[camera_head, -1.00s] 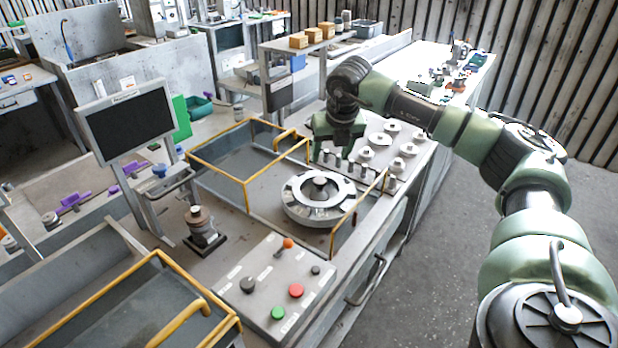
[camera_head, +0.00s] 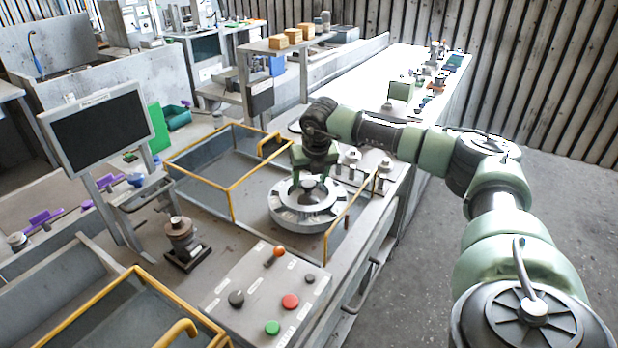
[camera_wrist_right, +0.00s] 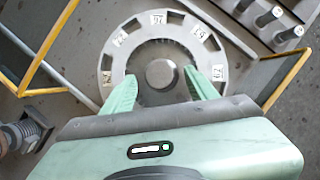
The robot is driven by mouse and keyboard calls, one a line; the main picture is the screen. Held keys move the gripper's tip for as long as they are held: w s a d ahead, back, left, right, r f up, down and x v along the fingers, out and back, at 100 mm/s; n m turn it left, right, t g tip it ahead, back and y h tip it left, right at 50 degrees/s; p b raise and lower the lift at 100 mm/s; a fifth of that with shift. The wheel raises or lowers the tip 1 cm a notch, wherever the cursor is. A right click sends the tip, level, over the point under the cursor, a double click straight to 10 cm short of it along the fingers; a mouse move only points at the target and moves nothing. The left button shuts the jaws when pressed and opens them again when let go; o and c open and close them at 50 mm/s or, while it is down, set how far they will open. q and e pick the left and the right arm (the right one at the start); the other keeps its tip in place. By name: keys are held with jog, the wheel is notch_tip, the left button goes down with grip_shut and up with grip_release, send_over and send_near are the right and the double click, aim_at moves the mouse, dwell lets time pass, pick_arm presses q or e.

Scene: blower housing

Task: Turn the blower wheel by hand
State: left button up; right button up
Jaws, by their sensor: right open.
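The blower wheel (camera_head: 291,213) is a round grey ring with a dark hub in its centre, lying flat on the bench. In the right wrist view the wheel (camera_wrist_right: 106,62) shows small numbered white labels around its ring, and the round hub (camera_wrist_right: 160,73) sits at its middle. My right gripper (camera_head: 314,178) is over the wheel, pointing down. In the right wrist view its two green fingers (camera_wrist_right: 160,88) are apart, one on each side of the hub. I cannot tell whether they touch it. My left gripper is not in view.
Yellow-railed guards (camera_head: 232,188) stand left of the wheel, and a short yellow rail (camera_head: 345,216) stands at its right. A control panel (camera_head: 262,290) with coloured buttons is in front. A screen (camera_head: 102,127) stands at left. Several metal pegs (camera_wrist_right: 268,17) are beyond the wheel.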

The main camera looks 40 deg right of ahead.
jog(key=shift+x, duration=0.8)
jog(key=shift+r, duration=0.1)
grip_shut()
